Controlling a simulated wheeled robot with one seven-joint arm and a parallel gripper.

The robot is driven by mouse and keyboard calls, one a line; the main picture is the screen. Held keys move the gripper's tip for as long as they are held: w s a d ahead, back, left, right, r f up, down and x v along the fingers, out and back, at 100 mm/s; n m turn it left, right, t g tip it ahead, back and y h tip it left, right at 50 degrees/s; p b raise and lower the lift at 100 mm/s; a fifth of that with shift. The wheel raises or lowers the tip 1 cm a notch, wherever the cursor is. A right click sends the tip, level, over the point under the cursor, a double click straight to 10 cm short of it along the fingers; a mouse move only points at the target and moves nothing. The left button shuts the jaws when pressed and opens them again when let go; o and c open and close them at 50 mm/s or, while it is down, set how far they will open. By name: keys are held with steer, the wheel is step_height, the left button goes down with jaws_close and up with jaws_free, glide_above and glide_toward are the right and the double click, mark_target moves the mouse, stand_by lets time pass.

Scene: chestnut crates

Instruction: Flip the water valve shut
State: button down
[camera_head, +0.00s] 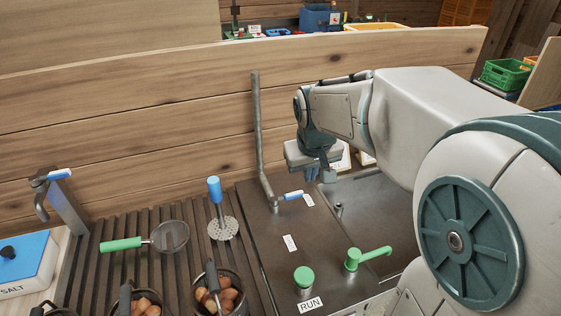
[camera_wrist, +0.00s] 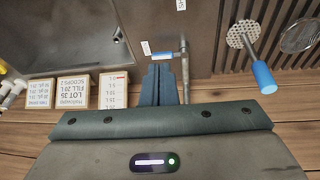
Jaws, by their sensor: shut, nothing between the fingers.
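The water valve is a grey standing pipe (camera_head: 258,130) at the back of the dark metal counter, with a short blue lever (camera_head: 290,195) at its foot. The lever points right, its tip beside a small white label (camera_head: 308,199). A second white label (camera_head: 290,242) lies nearer the front. In the wrist view the blue lever (camera_wrist: 162,55) shows just beyond my fingertips, beside the pipe (camera_wrist: 185,72). My gripper (camera_head: 328,177) is shut and empty, to the right of the lever and pointing down. Its closed fingers (camera_wrist: 157,70) look close to the lever; I cannot tell whether they touch.
A green tap (camera_head: 368,257) and green button (camera_head: 303,277) marked RUN stand in front. A blue-handled masher (camera_head: 217,200), a green-handled strainer (camera_head: 120,244) and baskets of chestnuts are left. A wooden wall (camera_head: 150,110) stands behind.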

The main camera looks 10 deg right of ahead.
steer(key=w+f+b, duration=0.2)
steer(key=w+f, duration=0.4)
steer(key=w, duration=0.5)
steer(key=y+b, duration=0.1)
steer(key=b, duration=0.2)
glide_above(287, 197)
steer(key=w+d, duration=0.3)
steer(key=w, duration=0.1)
step_height(287, 197, down, 9)
steer(key=shift+a+r+n, duration=0.15)
steer(key=shift+a+n, duration=0.1)
steer(key=shift+n, duration=0.15)
steer(key=p+x, duration=0.1)
steer(key=x, duration=0.9)
steer(key=shift+a+p, duration=0.2)
steer(key=shift+p, duration=0.15)
steer(key=s, duration=0.3)
steer(key=shift+d+r+p, duration=0.15)
steer(key=shift+d+p, duration=0.15)
steer(key=shift+d, duration=0.05)
steer(key=shift+s+d, duration=0.1)
steer(key=shift+s, duration=0.35)
